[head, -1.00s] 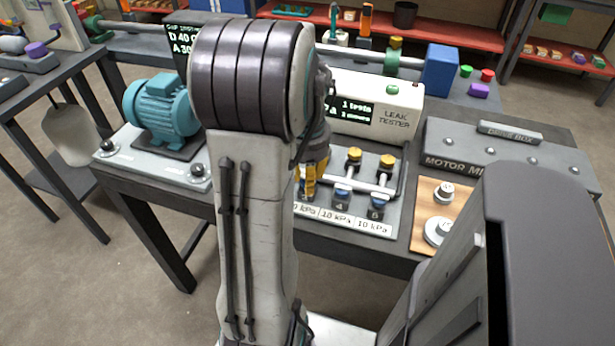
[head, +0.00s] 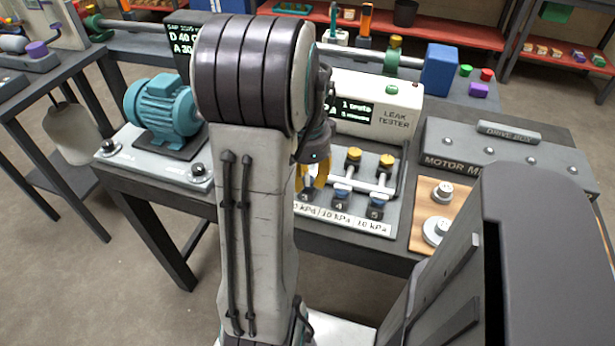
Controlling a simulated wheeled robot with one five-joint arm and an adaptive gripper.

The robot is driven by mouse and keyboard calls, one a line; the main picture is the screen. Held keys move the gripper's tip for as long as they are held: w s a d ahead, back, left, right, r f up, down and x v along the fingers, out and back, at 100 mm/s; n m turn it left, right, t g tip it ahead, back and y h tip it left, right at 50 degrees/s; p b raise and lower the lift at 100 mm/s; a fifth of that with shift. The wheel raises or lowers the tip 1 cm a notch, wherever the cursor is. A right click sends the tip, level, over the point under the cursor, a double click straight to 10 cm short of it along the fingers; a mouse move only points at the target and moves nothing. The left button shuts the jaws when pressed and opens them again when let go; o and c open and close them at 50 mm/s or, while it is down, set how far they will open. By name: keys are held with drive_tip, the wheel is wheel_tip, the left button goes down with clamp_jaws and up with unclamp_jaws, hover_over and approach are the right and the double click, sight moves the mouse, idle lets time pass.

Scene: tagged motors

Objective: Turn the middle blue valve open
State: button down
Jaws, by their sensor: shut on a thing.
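A row of blue valves stands on a grey panel (head: 393,214) in front of the leak tester. Two show clearly: the one marked 4 (head: 341,196) and the one marked 5 (head: 376,201). Left of them, my gripper (head: 311,181) points down with its yellow fingers shut on another blue valve (head: 305,194), which is partly covered by the fingers. My arm hides the panel further left, so I cannot tell how many valves are there. The held valve's exact angle is unclear.
The leak tester (head: 395,113) stands behind the valves, with brass fittings (head: 354,156) and pipes between. A teal motor (head: 162,108) is left of my arm. A wooden board (head: 424,215) with metal weights and a grey drive box (head: 510,160) lie to the right.

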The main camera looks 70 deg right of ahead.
sight(307, 180)
drive_tip(key=shift+a+f+m, duration=0.1)
drive_tip(key=shift+m, duration=1.8)
drive_tip(key=c, duration=0.9)
unclamp_jaws()
wheel_tip(307, 180, up, 12)
